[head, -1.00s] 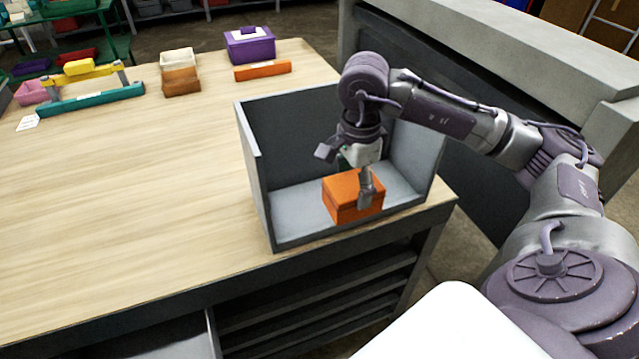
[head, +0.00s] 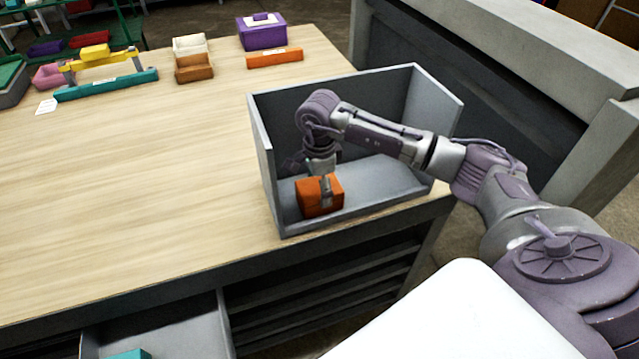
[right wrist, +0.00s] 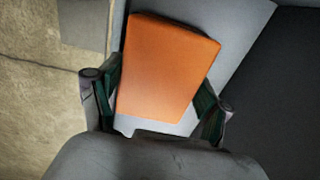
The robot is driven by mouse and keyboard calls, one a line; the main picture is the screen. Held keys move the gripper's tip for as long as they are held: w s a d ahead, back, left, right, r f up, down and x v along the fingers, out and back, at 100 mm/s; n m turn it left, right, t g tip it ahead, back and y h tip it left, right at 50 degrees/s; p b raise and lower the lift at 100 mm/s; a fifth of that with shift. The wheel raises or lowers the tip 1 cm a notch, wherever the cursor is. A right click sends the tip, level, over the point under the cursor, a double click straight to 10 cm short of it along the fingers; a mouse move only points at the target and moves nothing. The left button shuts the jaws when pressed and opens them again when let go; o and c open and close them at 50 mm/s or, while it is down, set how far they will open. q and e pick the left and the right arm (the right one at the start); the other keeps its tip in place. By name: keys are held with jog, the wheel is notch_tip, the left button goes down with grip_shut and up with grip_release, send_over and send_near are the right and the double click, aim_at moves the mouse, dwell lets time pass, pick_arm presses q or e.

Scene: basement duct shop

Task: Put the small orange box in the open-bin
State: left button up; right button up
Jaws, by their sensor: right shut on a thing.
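The small orange box (head: 312,199) is inside the grey open-bin (head: 394,185), near its left end and open front. It also shows in the right wrist view (right wrist: 165,72), between the two fingers. My right gripper (head: 325,192) reaches down into the bin and is shut on the orange box. In the right wrist view the gripper (right wrist: 155,108) has a finger on each side of the box. I cannot tell whether the box's underside touches the bin floor. My left gripper is not in view.
The bin stands at the right end of a wooden table (head: 150,190). Farther back are a flat orange piece (head: 275,59), a purple box (head: 262,36), a white and brown stack (head: 193,66) and a teal bar (head: 105,85). The table's middle is clear.

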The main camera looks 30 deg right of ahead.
jog(key=shift+f+b, duration=0.2)
jog(key=shift+b, duration=0.1)
jog(key=o, duration=1.2)
jog(key=shift+o, duration=0.2)
jog(key=shift+r, duration=0.1)
jog(key=shift+r, duration=0.1)
jog(key=shift+r, duration=0.2)
notch_tip(320, 180, up, 12)
jog(key=b, duration=0.1)
jog(key=shift+f+b, duration=0.15)
jog(key=shift+b, duration=0.15)
